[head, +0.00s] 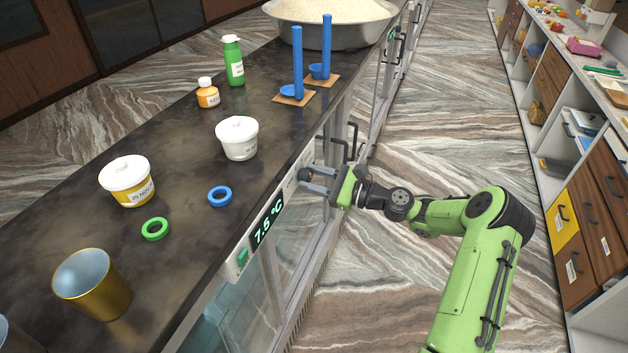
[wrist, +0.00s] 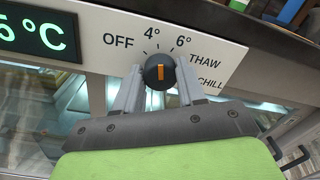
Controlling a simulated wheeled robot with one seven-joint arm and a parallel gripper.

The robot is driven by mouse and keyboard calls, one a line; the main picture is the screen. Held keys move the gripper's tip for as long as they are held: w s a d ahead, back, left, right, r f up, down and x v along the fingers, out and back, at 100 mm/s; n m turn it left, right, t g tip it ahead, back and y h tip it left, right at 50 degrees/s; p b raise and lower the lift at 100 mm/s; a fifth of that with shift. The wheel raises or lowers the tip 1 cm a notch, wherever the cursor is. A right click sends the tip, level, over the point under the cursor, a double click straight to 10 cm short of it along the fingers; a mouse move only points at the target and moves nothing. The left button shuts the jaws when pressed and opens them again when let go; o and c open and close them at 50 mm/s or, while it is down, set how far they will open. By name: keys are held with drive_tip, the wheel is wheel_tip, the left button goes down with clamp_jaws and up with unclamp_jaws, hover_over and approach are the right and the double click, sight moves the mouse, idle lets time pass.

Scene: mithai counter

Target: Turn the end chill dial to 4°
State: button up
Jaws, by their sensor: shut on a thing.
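The end chill dial (wrist: 160,72) is a round black knob with an orange pointer mark, on the pale panel (wrist: 112,28) at the counter's front. Labels OFF, 4°, 6°, THAW and CHILL run around it. The orange mark points about straight up in the wrist view, toward the 4°–6° side; its exact setting is hard to tell. My gripper (wrist: 159,84) is shut on the dial, one finger on each side. In the head view, my gripper (head: 303,180) reaches the dial (head: 305,173) from the right. The display (head: 267,222) reads 7.5 °C.
Dark handles (head: 350,140) stick out beyond the gripper. Tubs, rings, bottles and a brass cup (head: 95,290) stand on the dark counter (head: 190,260). The aisle floor (head: 440,120) is open.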

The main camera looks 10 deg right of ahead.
drive_tip(key=shift+n, duration=0.4)
drive_tip(key=o, duration=1.1)
drive_tip(key=shift+c, duration=0.2)
drive_tip(key=v, duration=1.5)
drive_tip(key=shift+s+d+b, duration=0.2)
drive_tip(key=shift+d+b, duration=0.15)
